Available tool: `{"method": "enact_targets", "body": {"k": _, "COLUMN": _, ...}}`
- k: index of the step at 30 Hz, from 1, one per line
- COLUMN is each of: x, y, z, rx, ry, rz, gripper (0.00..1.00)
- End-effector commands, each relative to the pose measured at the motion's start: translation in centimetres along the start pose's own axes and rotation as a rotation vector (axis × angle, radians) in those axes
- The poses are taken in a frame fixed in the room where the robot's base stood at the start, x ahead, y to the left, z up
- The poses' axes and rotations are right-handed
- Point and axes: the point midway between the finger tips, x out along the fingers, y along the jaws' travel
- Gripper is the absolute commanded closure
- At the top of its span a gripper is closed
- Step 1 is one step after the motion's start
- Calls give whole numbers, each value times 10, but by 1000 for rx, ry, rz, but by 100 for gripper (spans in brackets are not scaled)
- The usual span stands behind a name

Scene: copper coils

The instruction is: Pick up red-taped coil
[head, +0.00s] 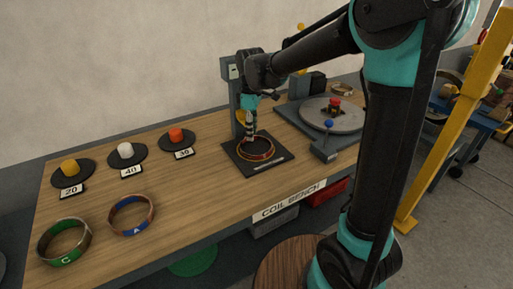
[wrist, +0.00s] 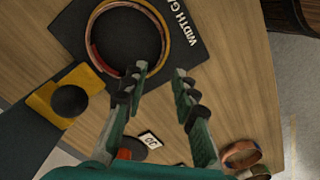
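A coil with red and yellow on its ring (head: 258,159) lies on the dark width-gauge plate (head: 264,170) in the middle of the bench. It also shows in the wrist view (wrist: 91,40), at the upper left. My gripper (head: 249,137) points down just above the coil, at its far side in the head view. In the wrist view my gripper (wrist: 160,73) is open with nothing between its fingers. The left fingertip overlaps the coil's lower right rim; I cannot tell whether it touches. The fingers hide part of the rim.
A green coil marked C (head: 63,241) and a blue coil marked A (head: 132,216) lie at the bench's left. Yellow (head: 70,167), white (head: 125,150) and orange (head: 175,135) weights stand on black discs. A grey turntable (head: 346,119) is at right. The gauge's upright post is close behind my gripper.

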Motion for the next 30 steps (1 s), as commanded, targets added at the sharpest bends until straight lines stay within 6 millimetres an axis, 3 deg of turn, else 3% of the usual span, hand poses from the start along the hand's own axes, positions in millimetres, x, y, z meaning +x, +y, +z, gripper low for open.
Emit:
{"method": "enact_targets", "body": {"k": 6, "x": 36, "y": 0, "z": 0, "rx": 1, "ry": 0, "rz": 0, "gripper": 72}}
{"method": "enact_targets", "body": {"k": 14, "x": 52, "y": -1, "z": 0, "rx": 1, "ry": 0, "rz": 0, "gripper": 72}}
{"method": "enact_targets", "body": {"k": 22, "x": 89, "y": -3, "z": 0, "rx": 1, "ry": 0, "rz": 0, "gripper": 72}}
{"method": "enact_targets", "body": {"k": 30, "x": 98, "y": -4, "z": 1, "rx": 1, "ry": 0, "rz": 0, "gripper": 72}}
